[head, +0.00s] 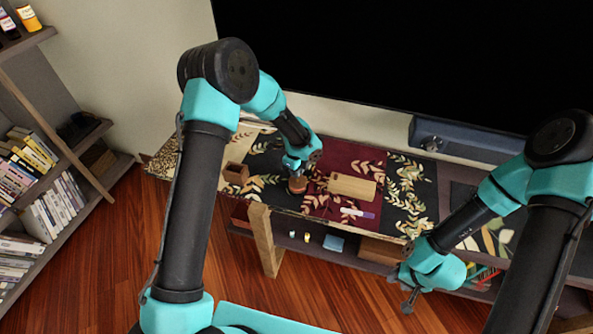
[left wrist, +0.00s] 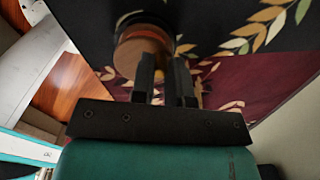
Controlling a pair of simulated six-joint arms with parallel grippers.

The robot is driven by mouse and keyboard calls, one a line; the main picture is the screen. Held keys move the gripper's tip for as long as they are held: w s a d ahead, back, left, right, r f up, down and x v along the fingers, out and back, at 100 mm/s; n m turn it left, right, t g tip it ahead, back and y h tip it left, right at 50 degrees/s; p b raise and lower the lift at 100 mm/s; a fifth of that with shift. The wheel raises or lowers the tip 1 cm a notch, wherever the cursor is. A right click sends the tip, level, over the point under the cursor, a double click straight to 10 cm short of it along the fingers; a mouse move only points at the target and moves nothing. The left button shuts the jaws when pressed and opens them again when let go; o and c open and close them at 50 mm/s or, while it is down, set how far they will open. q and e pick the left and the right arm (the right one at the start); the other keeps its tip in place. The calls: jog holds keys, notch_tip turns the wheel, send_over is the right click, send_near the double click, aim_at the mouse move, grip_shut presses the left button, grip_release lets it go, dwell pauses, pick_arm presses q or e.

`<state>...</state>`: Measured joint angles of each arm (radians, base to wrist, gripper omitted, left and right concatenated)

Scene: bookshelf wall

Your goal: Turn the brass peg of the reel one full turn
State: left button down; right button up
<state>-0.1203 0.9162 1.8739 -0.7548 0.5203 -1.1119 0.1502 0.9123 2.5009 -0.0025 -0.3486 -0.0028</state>
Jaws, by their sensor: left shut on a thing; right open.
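The reel (head: 297,186) is a small round brown wooden piece standing on the dark leaf-patterned part of the runner. It also shows in the left wrist view (left wrist: 139,48), just beyond my fingers. My left gripper (head: 295,168) is directly above the reel, and its two fingers (left wrist: 165,62) are at the reel's edge. They are shut on the brass peg, of which only a small yellowish bit (left wrist: 159,74) shows between them; the fingers hide the rest. My right gripper (head: 407,300) is open and empty, in front of the shelf's front edge, well away from the reel.
A wooden board (head: 352,187) lies right of the reel, with a white-and-purple item (head: 357,213) in front. A small brown box (head: 235,173) stands to the left. A blue-grey bar (head: 465,140) is at the back right, below a large black screen (head: 400,60).

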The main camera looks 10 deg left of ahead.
pick_arm(q)
jog(key=c, duration=1.1)
grip_release()
notch_tip(320, 180, up, 18)
jog(key=shift+f, duration=0.25)
